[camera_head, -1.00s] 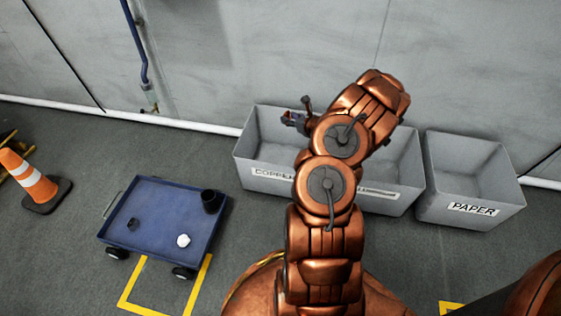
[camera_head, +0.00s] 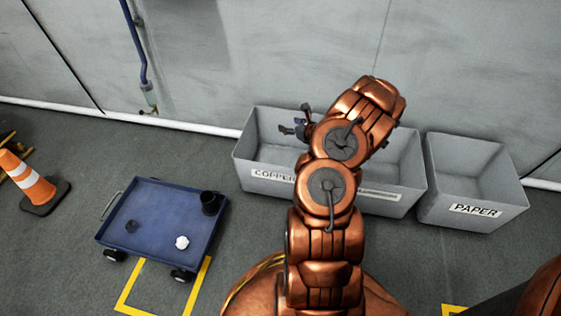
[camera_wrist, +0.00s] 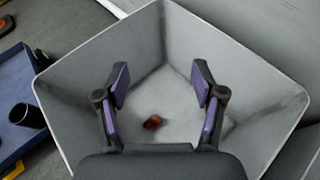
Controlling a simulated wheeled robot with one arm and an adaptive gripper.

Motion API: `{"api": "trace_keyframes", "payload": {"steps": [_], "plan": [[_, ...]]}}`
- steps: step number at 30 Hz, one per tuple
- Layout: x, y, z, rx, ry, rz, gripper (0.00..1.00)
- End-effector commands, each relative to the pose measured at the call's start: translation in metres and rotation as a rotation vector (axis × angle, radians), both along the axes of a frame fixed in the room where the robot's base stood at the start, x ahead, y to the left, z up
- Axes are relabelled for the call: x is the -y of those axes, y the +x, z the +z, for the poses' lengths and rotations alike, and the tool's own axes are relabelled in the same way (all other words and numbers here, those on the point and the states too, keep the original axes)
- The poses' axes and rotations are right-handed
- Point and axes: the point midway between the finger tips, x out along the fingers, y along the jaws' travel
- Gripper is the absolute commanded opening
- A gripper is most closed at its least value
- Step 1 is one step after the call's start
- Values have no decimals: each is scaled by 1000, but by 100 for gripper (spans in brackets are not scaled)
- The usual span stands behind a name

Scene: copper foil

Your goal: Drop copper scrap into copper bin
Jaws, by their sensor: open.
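The grey copper bin (camera_head: 262,187) stands against the wall, its label partly hidden by my arm. My gripper (camera_head: 296,130) hangs over it. In the wrist view my gripper (camera_wrist: 161,82) is open, its two fingers spread wide with nothing between their tips. The bin (camera_wrist: 85,75) spreads out below it there. A small reddish-brown piece, the copper scrap (camera_wrist: 153,122), shows inside the bin, apart from the fingers. I cannot tell whether it rests on the bin floor or is just above it. The scrap does not show in the head view.
A grey bin labelled PAPER (camera_head: 474,208) stands at the right. A blue cart (camera_head: 160,222) at the left holds a black cup (camera_head: 210,203), a white crumpled piece (camera_head: 182,242) and a small dark piece (camera_head: 132,226). An orange cone (camera_head: 28,180) stands far left.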

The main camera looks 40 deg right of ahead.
Motion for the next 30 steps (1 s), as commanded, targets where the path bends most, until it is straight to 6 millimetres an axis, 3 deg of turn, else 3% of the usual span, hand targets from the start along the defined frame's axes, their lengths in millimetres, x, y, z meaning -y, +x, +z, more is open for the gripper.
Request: {"api": "trace_keyframes", "payload": {"steps": [11,24,30], "plan": [[0,-11,5,-1,0,-2,68],[-6,-80,34,2,0,-5,68],[-9,-100,42,1,1,-2,68]]}}
